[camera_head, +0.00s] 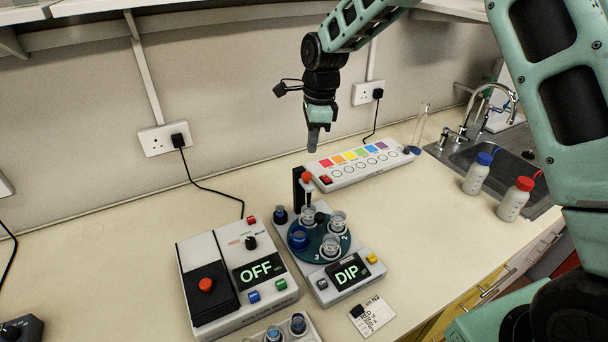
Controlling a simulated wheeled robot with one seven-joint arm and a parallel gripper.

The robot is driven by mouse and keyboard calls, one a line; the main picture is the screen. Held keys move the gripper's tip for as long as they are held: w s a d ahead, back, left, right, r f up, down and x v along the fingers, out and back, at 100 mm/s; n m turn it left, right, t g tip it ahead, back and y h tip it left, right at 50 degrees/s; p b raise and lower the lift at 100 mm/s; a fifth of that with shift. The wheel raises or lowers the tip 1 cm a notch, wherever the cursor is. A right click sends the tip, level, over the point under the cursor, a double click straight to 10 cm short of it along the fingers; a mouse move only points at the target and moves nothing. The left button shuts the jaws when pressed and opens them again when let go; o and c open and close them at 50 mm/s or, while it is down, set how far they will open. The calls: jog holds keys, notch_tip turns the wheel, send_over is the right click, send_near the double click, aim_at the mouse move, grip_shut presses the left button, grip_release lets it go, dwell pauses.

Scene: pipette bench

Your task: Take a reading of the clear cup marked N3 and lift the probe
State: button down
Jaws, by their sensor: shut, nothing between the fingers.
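My gripper (313,148) is shut and empty, in the air above and behind the instrument. The instrument (352,268) has a display (347,273) reading DIP. Its dark green turntable (317,247) carries small clear cups and a blue one (299,238). A clear cup (331,244) stands near the number 3, and another (338,219) near the number 2. A third clear cup (308,214) sits at the back under the probe (307,188), which has a red knob and a black post. I cannot read an N3 mark on any cup. A card (372,316) in front bears N3 and RED.
Left stands a box (240,275) with display OFF, knob and coloured buttons. A tray (262,339) with small cups is at the front edge. Behind is a colour-strip box (362,165). Blue-capped (478,175) and red-capped (515,200) bottles stand near the sink. Bench right of the instrument is clear.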

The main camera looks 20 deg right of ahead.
aim_at(310, 178)
jog(key=shift+f, duration=0.15)
jog(key=shift+a+f+b, duration=0.15)
jog(key=shift+f+b, duration=1.1)
jog(key=shift+f, duration=0.4)
jog(key=shift+a+f+b, duration=0.15)
jog(key=shift+f+b, duration=1.05)
jog(key=shift+f, duration=0.45)
notch_tip(310, 178, down, 5)
jog(key=b, duration=0.3)
jog(key=shift+d+r, duration=0.1)
jog(key=shift+r, duration=0.15)
jog(key=d, duration=0.1)
jog(key=p, duration=0.1)
jog(key=d+r, duration=0.1)
jog(key=shift+s+d, duration=0.25)
jog(key=shift+d, duration=0.1)
